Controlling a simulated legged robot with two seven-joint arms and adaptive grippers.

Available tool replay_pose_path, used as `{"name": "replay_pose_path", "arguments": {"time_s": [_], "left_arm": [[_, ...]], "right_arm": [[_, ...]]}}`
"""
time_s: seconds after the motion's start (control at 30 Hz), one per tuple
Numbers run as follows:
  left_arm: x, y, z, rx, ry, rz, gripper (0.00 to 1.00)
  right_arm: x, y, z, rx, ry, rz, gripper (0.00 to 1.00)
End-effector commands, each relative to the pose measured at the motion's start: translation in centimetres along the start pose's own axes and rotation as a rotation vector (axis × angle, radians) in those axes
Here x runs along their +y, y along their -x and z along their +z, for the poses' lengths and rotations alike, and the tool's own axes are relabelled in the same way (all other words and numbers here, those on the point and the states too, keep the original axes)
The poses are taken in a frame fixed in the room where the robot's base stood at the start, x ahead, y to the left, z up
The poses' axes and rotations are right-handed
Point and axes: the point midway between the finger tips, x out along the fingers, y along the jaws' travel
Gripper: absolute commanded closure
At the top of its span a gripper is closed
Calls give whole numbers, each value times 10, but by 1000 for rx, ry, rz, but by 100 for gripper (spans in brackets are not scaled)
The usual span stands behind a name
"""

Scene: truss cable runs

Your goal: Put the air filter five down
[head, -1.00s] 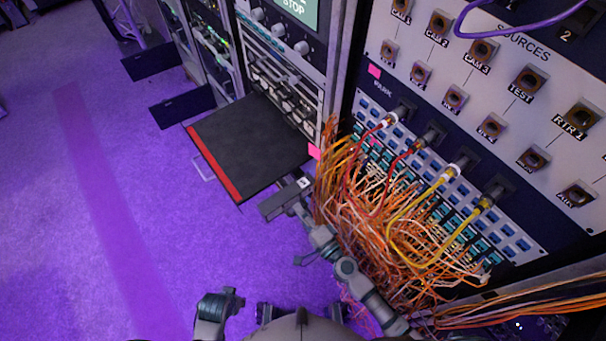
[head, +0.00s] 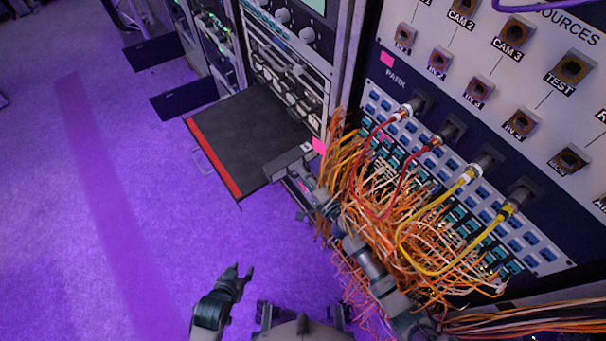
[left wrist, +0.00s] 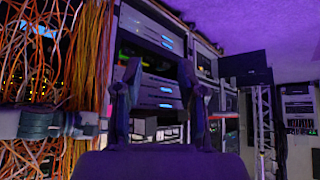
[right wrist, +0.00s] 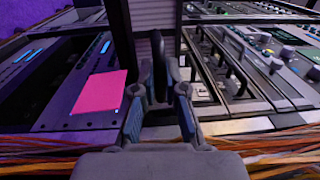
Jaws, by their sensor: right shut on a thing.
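My right gripper (head: 314,182) is shut on a flat grey block, which I take to be the air filter (head: 287,163). It is held over the right front corner of a pulled-out black shelf (head: 235,140) with a red front edge. I cannot tell whether it touches the shelf. In the right wrist view, the filter (right wrist: 147,55) shows as a pale ribbed panel with a dark frame beyond the fingertips (right wrist: 160,95). My left gripper (head: 241,277) is open and empty above the floor, low in the head view. Its fingers (left wrist: 160,85) stand apart in the left wrist view.
A dense bundle of orange cables (head: 400,225) hangs around my right arm. The patch panel (head: 480,120) with red and yellow plugged leads stands at right. A pink tag (head: 320,146) is close to the filter. Purple floor (head: 130,230) at left is clear.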

Motion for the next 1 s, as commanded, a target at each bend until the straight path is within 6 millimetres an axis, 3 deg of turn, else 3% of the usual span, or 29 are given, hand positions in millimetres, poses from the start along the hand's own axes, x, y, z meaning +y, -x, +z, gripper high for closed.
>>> {"name": "replay_pose_path", "arguments": {"time_s": [0.13,0.37,0.4,0.47,0.8,1.0], "left_arm": [[2,-5,-15,84,-1,6,60],[3,-4,-18,96,-1,6,60],[3,-4,-18,96,-1,6,60],[3,-4,-18,95,-1,6,60],[2,-6,-18,93,-1,5,60],[1,-4,-15,69,0,4,60]], "right_arm": [[8,1,0,0,-1,-1,100],[7,1,0,0,1,-1,100],[8,1,0,0,0,1,79],[8,1,0,0,0,1,64],[8,4,0,0,0,0,64],[8,34,0,0,0,1,64]]}}
